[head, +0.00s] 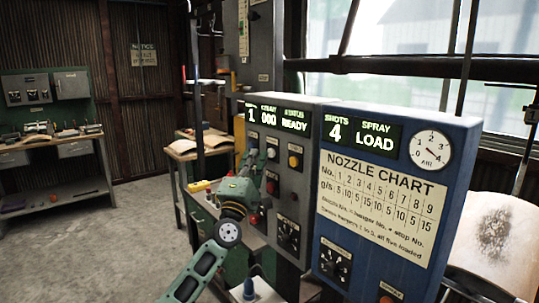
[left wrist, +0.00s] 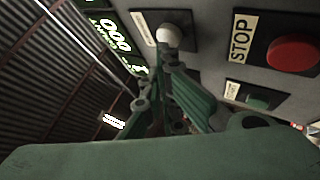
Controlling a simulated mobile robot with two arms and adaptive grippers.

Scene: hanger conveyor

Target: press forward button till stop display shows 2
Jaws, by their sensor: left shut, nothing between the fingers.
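The grey control panel (head: 299,152) has a lit display strip (head: 278,117). Its left digit reads 1, followed by 000 and READY. My left gripper (head: 252,158) is shut and empty, in front of the panel's left button column. In the left wrist view its fingertips (left wrist: 168,65) are just below a white round button (left wrist: 169,37); I cannot tell whether they touch it. That button's label is unreadable, so I cannot tell which is the forward button. A red STOP button (left wrist: 293,53) and a green button (left wrist: 258,103) are to the right. My right gripper is out of view.
A blue cabinet (head: 386,190) stands right of the grey panel, showing 4, SPRAY LOAD and a nozzle chart. A workbench (head: 52,142) stands at the left wall. Open floor (head: 90,245) lies at the left.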

